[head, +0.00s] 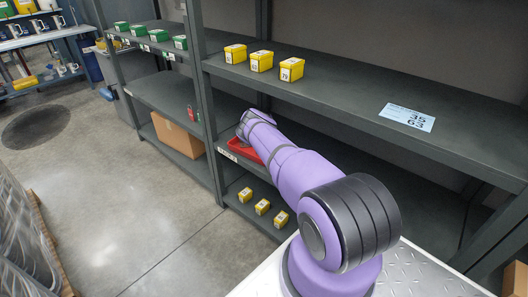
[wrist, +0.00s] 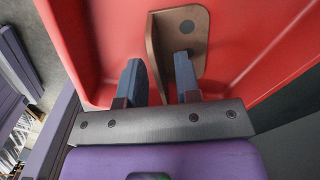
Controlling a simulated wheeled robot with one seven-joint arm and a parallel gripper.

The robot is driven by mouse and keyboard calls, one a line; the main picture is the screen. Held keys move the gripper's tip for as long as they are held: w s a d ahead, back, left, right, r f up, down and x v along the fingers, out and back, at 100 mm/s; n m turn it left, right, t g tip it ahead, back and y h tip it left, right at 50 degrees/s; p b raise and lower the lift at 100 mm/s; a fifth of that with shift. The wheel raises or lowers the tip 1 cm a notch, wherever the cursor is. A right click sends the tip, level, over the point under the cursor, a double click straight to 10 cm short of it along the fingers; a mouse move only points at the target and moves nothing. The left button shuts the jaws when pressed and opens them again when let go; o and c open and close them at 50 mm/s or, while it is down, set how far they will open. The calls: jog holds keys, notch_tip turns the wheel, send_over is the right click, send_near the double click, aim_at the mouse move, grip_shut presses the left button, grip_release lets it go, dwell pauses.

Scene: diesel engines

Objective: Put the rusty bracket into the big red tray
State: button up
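The rusty bracket (wrist: 190,18) is a brown angled piece with a round hole. In the wrist view it appears within the big red tray (wrist: 100,30), against the red surface; whether it rests there I cannot tell. My gripper (wrist: 158,58) is open, its fingers apart on either side of the bracket's upright flange, with no clear grip on it. The right finger covers part of the bracket. In the head view the red tray (head: 236,148) sits on the middle shelf, mostly hidden by my purple arm, and the bracket is hidden.
Yellow bins (head: 261,61) and a printed sheet (head: 407,117) are on the shelf above. Smaller yellow boxes (head: 262,207) stand on the lower shelf. A cardboard box (head: 178,135) is at left. A grey rack post (head: 203,90) stands beside the arm.

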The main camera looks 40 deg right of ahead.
notch_tip(320, 180, up, 7)
jog(key=shift+r, duration=0.2)
dwell(0.3)
